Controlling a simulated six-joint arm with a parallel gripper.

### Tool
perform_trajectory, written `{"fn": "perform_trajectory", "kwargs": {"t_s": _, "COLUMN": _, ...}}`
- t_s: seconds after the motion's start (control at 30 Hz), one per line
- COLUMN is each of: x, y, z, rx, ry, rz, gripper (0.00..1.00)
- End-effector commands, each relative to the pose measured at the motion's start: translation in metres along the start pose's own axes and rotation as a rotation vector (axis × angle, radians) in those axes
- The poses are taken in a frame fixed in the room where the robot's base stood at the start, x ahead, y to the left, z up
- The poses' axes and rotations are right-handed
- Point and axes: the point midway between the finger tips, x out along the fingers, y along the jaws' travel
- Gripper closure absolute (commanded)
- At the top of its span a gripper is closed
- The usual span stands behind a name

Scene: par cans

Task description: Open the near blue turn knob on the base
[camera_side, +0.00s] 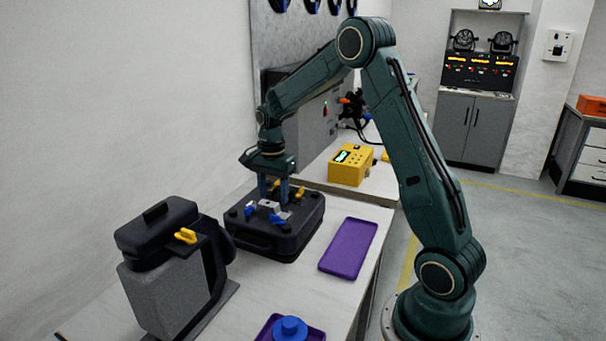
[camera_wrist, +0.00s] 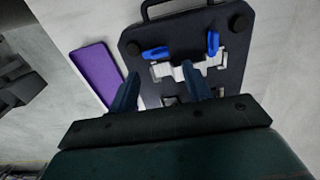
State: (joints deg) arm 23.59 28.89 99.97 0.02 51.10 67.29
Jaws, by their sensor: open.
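The black base (camera_side: 285,240) lies on the bench with a silver metal fitting (camera_wrist: 188,70) on top. Two blue turn knobs sit on it. The one closer to the purple tray and my arm's foot (camera_side: 278,219) lies crosswise in the wrist view (camera_wrist: 155,52). The other blue knob (camera_side: 250,210) points lengthwise in the wrist view (camera_wrist: 213,43). Two yellow knobs (camera_side: 300,193) show on the far side in the side view. My gripper (camera_side: 273,198) is open and points down over the base, its fingers apart and empty (camera_wrist: 162,90). It partly hides the fitting.
A purple tray (camera_side: 348,248) lies right of the base. A grey-and-black case with a yellow knob (camera_side: 160,290) stands at front left. A blue round part (camera_side: 290,328) sits on another purple tray at the front. A yellow box (camera_side: 351,166) stands behind.

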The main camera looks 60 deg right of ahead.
Motion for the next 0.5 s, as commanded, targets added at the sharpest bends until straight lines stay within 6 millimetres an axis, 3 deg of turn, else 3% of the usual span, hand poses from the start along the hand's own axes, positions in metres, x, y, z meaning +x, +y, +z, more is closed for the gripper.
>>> {"fn": "perform_trajectory", "kwargs": {"t_s": 0.2, "x": -0.040, "y": -0.001, "z": -0.001, "rx": 0.001, "ry": 0.002, "rz": -0.004, "gripper": 0.51}}
{"fn": "perform_trajectory", "kwargs": {"t_s": 0.5, "x": -0.072, "y": -0.001, "z": -0.001, "rx": 0.001, "ry": 0.001, "rz": -0.002, "gripper": 0.51}}
